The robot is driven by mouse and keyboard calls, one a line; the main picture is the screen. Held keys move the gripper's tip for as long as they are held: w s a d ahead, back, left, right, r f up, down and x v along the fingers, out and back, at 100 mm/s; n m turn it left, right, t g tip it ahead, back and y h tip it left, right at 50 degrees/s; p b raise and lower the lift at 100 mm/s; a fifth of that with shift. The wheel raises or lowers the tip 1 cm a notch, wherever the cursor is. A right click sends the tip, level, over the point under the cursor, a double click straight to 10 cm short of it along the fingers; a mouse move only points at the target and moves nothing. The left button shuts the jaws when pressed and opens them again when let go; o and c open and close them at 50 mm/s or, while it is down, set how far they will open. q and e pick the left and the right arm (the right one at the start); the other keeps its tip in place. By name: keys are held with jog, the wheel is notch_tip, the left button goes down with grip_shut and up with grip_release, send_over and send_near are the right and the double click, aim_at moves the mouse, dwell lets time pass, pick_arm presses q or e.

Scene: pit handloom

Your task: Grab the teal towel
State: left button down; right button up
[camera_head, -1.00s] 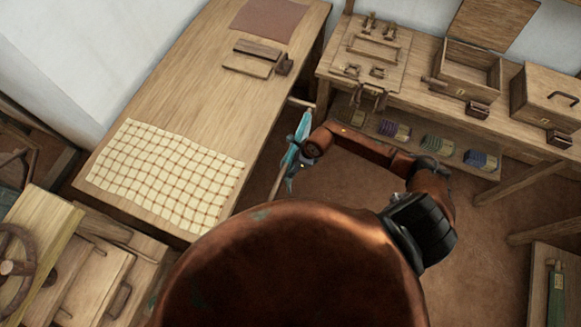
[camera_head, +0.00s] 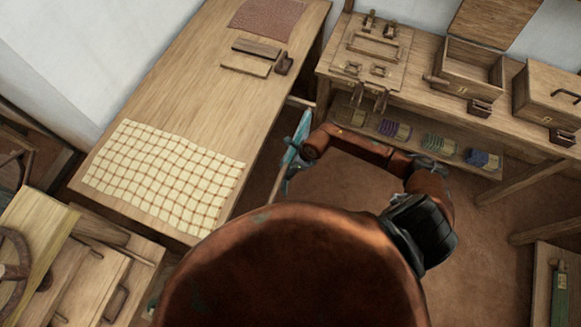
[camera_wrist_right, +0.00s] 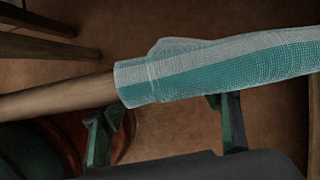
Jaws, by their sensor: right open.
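The teal towel (camera_head: 298,140) with pale stripes hangs over a wooden rail (camera_head: 281,180) beside the long table's right side. In the right wrist view the towel (camera_wrist_right: 225,68) crosses the upper right, draped around the round rail (camera_wrist_right: 60,97). My right gripper (camera_wrist_right: 166,125) is open, with its two green fingers apart just below the towel. The fingertips overlap or nearly meet the towel's lower edge; I cannot tell whether they touch. My left gripper is not in view.
The long table (camera_head: 215,110) holds a checked cloth (camera_head: 165,175), wooden blocks and a brown mat (camera_head: 267,18). A bench (camera_head: 420,75) with wooden boxes stands at the back right, with rolled textiles on its lower shelf (camera_head: 440,145).

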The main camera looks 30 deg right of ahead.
jog(key=shift+f, duration=0.1)
grip_shut()
dwell(1.6)
jog(key=r+p, duration=0.3)
jog(key=r, duration=0.1)
jog(key=r+p, duration=0.3)
jog(key=r, duration=0.1)
jog(key=r+p, duration=0.3)
jog(key=r, duration=0.2)
jog(key=shift+w+a, duration=0.3)
jog(key=shift+a, duration=0.05)
jog(key=shift+f, duration=0.35)
jog(key=shift+s+d+f, duration=0.1)
jog(key=shift+s+d, duration=0.1)
jog(key=shift+d, duration=0.15)
